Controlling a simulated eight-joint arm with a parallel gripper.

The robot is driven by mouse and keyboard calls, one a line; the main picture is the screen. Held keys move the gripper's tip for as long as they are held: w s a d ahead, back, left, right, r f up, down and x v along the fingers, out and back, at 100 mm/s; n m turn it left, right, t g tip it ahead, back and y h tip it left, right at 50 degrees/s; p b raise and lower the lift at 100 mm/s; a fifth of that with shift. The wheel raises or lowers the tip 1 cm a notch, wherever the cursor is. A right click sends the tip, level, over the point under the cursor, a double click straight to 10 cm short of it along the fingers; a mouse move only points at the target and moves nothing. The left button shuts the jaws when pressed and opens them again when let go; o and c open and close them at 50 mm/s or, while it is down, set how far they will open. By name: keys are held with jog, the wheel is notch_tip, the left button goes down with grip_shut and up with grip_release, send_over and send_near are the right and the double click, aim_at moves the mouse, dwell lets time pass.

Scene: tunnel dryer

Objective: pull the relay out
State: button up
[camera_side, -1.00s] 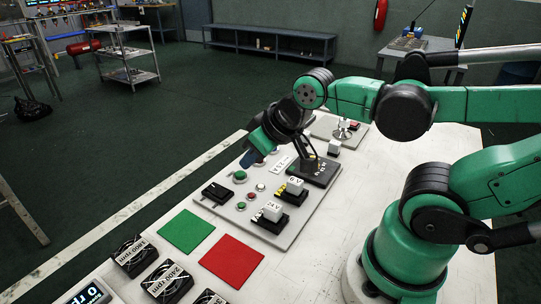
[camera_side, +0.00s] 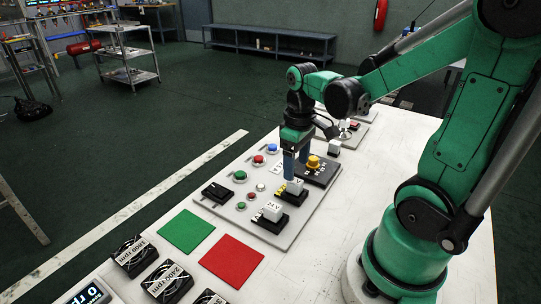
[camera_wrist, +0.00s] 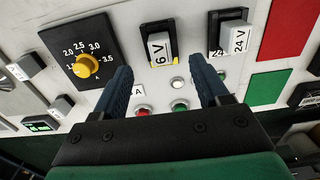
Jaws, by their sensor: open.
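Two white block relays sit upright in black sockets on the grey panel. The one marked 6 V (camera_side: 295,187) is nearer my gripper; it also shows in the wrist view (camera_wrist: 159,48). The one marked 24 V (camera_side: 273,211) stands closer to the red square, and in the wrist view (camera_wrist: 234,39) it is right of the 6 V one. My gripper (camera_side: 294,178) points down, open and empty, close to the 6 V relay. In the wrist view its blue fingers (camera_wrist: 165,75) are spread, with the 6 V relay beyond the gap between them. I cannot tell the exact height of the fingertips.
A dial with a yellow knob (camera_wrist: 86,66) sits beside the 6 V relay. Push buttons and lamps (camera_side: 258,161), a black switch (camera_side: 216,193), green (camera_side: 187,231) and red (camera_side: 232,261) squares, and several fans (camera_side: 166,281) share the table. The right table edge is bare.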

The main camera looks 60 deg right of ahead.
aim_at(295, 181)
jog(key=shift+f, duration=2.6)
grip_shut()
